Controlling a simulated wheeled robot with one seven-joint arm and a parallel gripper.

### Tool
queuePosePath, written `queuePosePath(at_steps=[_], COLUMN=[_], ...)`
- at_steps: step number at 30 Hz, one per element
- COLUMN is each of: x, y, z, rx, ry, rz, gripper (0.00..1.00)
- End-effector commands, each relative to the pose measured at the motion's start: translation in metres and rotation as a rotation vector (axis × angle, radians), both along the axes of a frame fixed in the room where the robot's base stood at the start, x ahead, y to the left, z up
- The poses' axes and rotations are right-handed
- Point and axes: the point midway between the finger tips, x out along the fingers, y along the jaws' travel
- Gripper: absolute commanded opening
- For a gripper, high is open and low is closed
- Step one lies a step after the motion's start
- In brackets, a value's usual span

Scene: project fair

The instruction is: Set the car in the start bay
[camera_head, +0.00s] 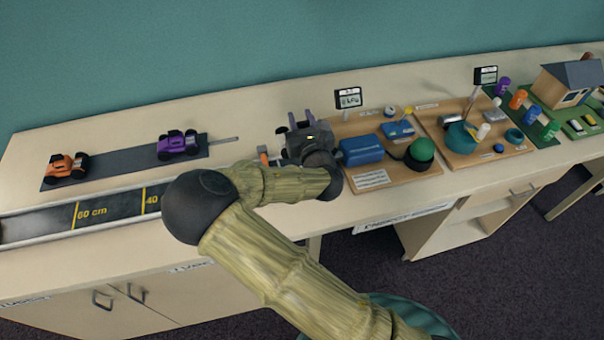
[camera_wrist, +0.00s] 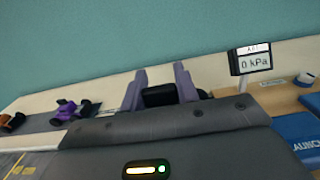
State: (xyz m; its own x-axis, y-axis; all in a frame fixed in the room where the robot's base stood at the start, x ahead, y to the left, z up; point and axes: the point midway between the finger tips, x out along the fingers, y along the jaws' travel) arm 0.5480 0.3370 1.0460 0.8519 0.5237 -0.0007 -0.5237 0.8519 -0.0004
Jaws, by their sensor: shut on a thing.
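My gripper (camera_head: 300,121) is above the bench near the right end of the measured track (camera_head: 110,211). In the wrist view its two grey-purple fingers (camera_wrist: 160,78) are shut on a black rounded thing (camera_wrist: 159,96), which looks like part of a car. Most of it is hidden by my wrist, so its body colour cannot be told. An orange car (camera_head: 66,167) and a purple car (camera_head: 178,145) stand on a dark strip. The track shows yellow lines with 60 cm and 40. My arm hides its right end, and I cannot make out a start bay.
A small orange piece (camera_head: 263,154) is just left of my gripper. To the right are a board with a blue box (camera_head: 361,150) and green dome (camera_head: 421,150), a display reading 0 kPa (camera_wrist: 254,63), another board (camera_head: 470,162) and a model house (camera_head: 568,85).

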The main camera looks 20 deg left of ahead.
Motion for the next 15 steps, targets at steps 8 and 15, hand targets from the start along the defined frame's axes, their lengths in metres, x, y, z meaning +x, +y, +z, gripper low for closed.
queuePosePath(at_steps=[8, 15], x=[0.001, 0.001], y=[-0.001, -0.001], z=[-0.002, -0.016], rx=[0.001, -0.003], ry=[-0.001, 0.001], rz=[-0.001, -0.001], gripper=[0.06, 0.06])
